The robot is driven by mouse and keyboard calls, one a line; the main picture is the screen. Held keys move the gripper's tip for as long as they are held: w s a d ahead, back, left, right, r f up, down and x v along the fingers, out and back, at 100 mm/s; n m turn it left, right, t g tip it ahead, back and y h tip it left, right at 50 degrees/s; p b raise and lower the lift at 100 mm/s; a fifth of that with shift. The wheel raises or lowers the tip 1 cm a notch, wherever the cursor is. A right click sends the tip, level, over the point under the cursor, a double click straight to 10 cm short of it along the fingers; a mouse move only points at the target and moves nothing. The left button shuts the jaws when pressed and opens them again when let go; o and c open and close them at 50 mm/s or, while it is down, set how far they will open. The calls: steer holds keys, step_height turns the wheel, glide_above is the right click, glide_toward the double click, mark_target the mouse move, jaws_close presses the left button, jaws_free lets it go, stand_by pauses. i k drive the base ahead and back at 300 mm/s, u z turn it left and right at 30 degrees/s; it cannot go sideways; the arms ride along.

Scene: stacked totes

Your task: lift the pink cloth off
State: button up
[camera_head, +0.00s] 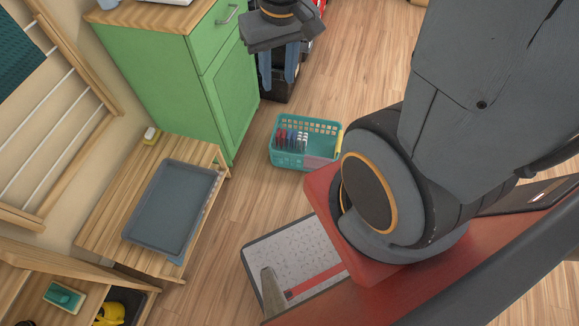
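My gripper (278,80) hangs at the top centre with its two blue-grey fingers pointing down. The fingers are apart and I see nothing held between them. A teal basket (325,127) stands on the floor below and to the right of it, apart from the gripper. A small pinkish patch (318,162) shows at the basket's lower right; I cannot tell whether it is cloth. No other pink cloth shows clearly. A dark container (274,92) stands behind or below my fingers, and its inside is hidden.
A green cabinet (190,75) stands left of my gripper. A grey tray (172,208) lies on a low wooden bench (112,205). Several red, dark and white items (291,139) stand in the basket. Wooden floor (375,62) is free right of the gripper.

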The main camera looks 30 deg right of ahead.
mark_target(311, 162)
steer(key=u, duration=1.65)
steer(key=k, duration=0.85)
steer(key=z, duration=1.85)
